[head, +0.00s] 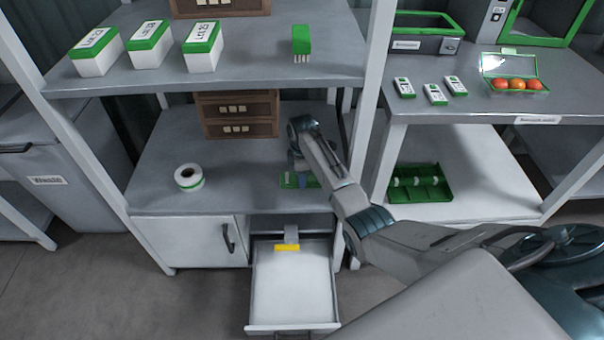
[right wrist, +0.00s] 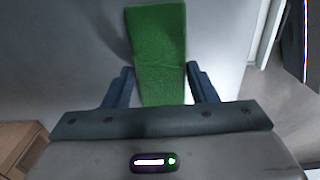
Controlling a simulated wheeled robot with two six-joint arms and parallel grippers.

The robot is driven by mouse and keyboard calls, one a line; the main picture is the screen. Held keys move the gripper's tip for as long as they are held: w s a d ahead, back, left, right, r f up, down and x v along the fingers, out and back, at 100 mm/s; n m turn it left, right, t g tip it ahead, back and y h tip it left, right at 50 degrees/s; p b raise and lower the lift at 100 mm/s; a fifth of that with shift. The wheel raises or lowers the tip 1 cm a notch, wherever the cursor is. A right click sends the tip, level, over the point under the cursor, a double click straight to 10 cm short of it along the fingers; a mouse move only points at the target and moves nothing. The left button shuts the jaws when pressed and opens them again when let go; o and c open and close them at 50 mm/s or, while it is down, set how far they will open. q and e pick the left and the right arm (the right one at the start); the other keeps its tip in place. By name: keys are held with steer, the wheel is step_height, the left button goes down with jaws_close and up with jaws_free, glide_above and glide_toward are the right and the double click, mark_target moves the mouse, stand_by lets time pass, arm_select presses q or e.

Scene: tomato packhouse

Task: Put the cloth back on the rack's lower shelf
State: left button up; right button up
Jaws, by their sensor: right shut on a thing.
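The green cloth (head: 289,182) is at the rack's lower shelf (head: 235,150), near its front right part. My right gripper (head: 301,182) reaches in from the right and is shut on the cloth. In the right wrist view the cloth (right wrist: 158,50) is a flat green strip running between the two fingers of my right gripper (right wrist: 162,88), with the grey shelf surface behind it. I cannot tell whether the cloth touches the shelf or is slightly above it. My left gripper is not in view.
A white roll (head: 188,177) and brown drawer boxes (head: 238,115) stand on the lower shelf. Its middle is clear. Below, a drawer (head: 290,328) is pulled open, with a yellow item (head: 288,248) at its back. The upper shelf (head: 250,65) holds boxes and a brush (head: 301,40).

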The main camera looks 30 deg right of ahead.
steer(key=o, duration=0.8)
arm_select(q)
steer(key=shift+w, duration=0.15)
arm_select(e)
steer(key=shift+o, duration=0.7)
steer(key=shift+r, duration=0.4)
step_height(320, 180, up, 5)
steer(key=shift+f+p, duration=0.1)
steer(key=shift+p, duration=0.4)
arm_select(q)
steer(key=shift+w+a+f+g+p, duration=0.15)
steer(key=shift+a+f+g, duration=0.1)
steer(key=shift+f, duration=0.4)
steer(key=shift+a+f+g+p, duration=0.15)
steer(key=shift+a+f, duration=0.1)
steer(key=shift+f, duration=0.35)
arm_select(e)
step_height(320, 180, up, 7)
steer(key=shift+f, duration=0.15)
